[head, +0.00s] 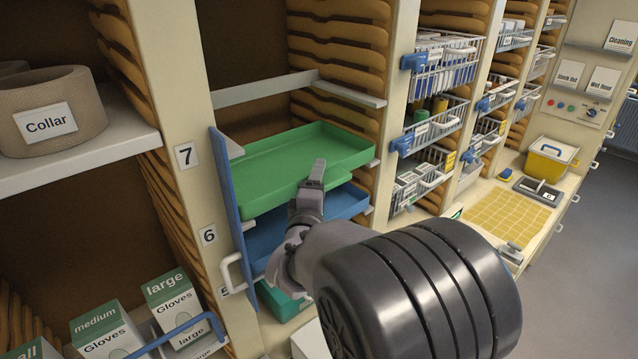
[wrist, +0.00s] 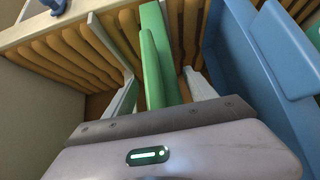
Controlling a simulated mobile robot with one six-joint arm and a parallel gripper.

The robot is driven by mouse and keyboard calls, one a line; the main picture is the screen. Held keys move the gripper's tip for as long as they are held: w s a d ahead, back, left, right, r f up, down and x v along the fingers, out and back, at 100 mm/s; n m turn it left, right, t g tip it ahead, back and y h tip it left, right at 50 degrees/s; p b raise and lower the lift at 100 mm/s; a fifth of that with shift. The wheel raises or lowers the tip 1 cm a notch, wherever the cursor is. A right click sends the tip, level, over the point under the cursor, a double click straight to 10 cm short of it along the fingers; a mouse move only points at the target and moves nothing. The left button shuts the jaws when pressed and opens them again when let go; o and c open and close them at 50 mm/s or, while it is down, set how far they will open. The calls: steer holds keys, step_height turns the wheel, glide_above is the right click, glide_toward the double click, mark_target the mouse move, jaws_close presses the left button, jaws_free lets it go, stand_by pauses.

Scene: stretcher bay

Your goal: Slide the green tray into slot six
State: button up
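The green tray (head: 285,165) is a shallow rectangular tray in the open bay, lying above a blue tray (head: 335,203). Its back part is between the ribbed side walls, near the label 7 (head: 186,155) and above the label 6 (head: 208,236). I cannot tell whether it rests on rails. My gripper (head: 314,174) is at the tray's front rim, shut on it; the lower finger is hidden.
A grey frame of rails (head: 265,88) sits above the green tray. A blue panel (head: 232,190) stands along its left. Wire baskets (head: 445,65) are on the right. Glove boxes (head: 105,330) are at lower left, and a Collar roll (head: 48,115) is on the left shelf.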

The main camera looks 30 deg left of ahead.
steer(key=shift+f, duration=0.1)
steer(key=shift+s, duration=0.2)
steer(key=b+v, duration=0.2)
steer(key=v, duration=1.5)
steer(key=shift+b, duration=0.4)
steer(key=shift+d, duration=0.1)
